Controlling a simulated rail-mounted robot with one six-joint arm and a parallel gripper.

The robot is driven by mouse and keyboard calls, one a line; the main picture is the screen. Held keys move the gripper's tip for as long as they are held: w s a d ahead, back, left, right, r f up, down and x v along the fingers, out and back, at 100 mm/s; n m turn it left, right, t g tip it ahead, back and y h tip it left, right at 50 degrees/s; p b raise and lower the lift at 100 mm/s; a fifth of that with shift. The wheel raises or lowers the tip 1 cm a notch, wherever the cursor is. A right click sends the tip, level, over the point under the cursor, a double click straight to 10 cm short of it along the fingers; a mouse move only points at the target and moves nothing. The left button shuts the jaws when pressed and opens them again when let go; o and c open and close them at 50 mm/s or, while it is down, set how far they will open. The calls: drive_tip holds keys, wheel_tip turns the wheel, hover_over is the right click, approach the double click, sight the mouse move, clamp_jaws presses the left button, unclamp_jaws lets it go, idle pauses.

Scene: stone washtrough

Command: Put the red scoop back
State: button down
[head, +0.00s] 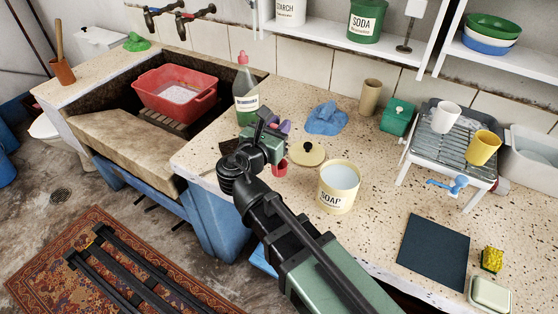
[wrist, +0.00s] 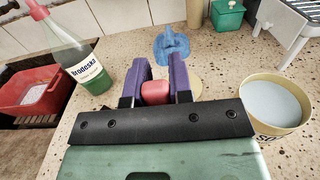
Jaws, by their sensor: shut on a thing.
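My gripper (wrist: 161,64) has purple-padded fingers closed on the red scoop (wrist: 155,93), of which a short rounded red part shows between them in the wrist view. In the head view, a small part of the red scoop (head: 280,169) shows beside my gripper (head: 277,128), which hides the rest. The cream SOAP tin (head: 337,188) stands open to the right of my gripper, with pale contents inside. It also shows at the right of the wrist view (wrist: 276,108). Its cream lid (head: 308,153) with a dark knob lies on the counter behind it.
A green bottle with a red cap (head: 246,95) stands left of my gripper, near the sink with a red basin (head: 175,92). A rack (head: 455,150) with mugs stands right.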

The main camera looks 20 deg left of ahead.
wheel_tip(320, 180, down, 4)
drive_tip(key=b, duration=0.4)
drive_tip(key=shift+f, duration=0.2)
drive_tip(key=c, duration=1)
unclamp_jaws()
drive_tip(key=shift+r, duration=0.1)
drive_tip(key=v, duration=1.2)
drive_tip(key=shift+r, duration=0.1)
